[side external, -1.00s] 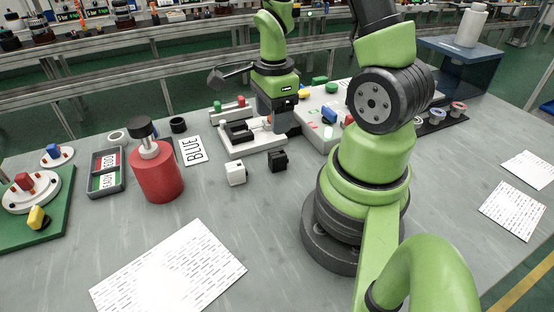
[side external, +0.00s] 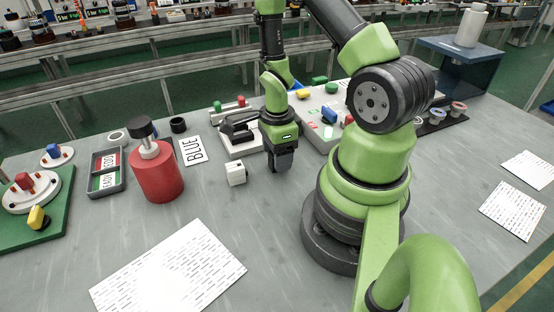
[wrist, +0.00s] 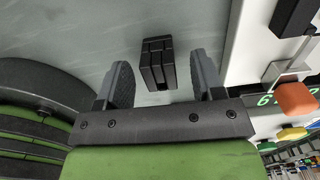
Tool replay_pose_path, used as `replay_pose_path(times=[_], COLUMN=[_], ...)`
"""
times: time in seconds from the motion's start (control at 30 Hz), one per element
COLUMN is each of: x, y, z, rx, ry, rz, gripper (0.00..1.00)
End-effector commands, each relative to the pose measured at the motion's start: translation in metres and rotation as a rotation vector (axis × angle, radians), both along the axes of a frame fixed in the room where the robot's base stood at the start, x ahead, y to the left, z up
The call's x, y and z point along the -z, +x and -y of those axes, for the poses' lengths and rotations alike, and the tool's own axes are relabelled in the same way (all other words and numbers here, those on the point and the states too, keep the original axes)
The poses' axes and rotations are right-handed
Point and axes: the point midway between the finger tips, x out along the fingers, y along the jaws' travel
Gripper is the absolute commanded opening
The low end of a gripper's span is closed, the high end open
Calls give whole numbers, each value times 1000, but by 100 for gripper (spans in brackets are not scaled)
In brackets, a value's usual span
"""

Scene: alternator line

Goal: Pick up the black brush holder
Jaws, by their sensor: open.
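The black brush holder (wrist: 157,62) is a small dark block with grooves. In the wrist view it lies on the grey table between the two fingers of my gripper (wrist: 161,59), with a gap on each side. My gripper is open and empty. In the side view my gripper (side external: 281,166) points straight down at the holder's place, just right of a white block. There the gripper hides the black holder, so its height above the table is hard to tell.
The white block (side external: 236,173) stands close left of my gripper. A white fixture (side external: 240,148) with black parts is behind it, and a white panel (side external: 312,138) with coloured pieces is behind right. A red cylinder (side external: 157,175) stands left.

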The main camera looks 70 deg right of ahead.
Motion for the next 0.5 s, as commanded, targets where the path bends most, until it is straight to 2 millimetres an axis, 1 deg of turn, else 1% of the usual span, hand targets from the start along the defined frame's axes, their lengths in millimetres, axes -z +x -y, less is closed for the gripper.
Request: replay_pose_path(times=[0.1, 0.33, 0.37, 0.4, 0.47, 0.5], x=[7, 7, 7, 7, 7, 7], y=[0, 0, 0, 0, 0, 0], z=[0, 0, 0, 0, 0, 0], rx=[0, 0, 0, 0, 0, 0], ry=[1, -1, -1, -1, -1, -1], rz=[-1, 1, 1, 1, 1, 1], gripper=[62, 62, 55, 46, 32, 23])
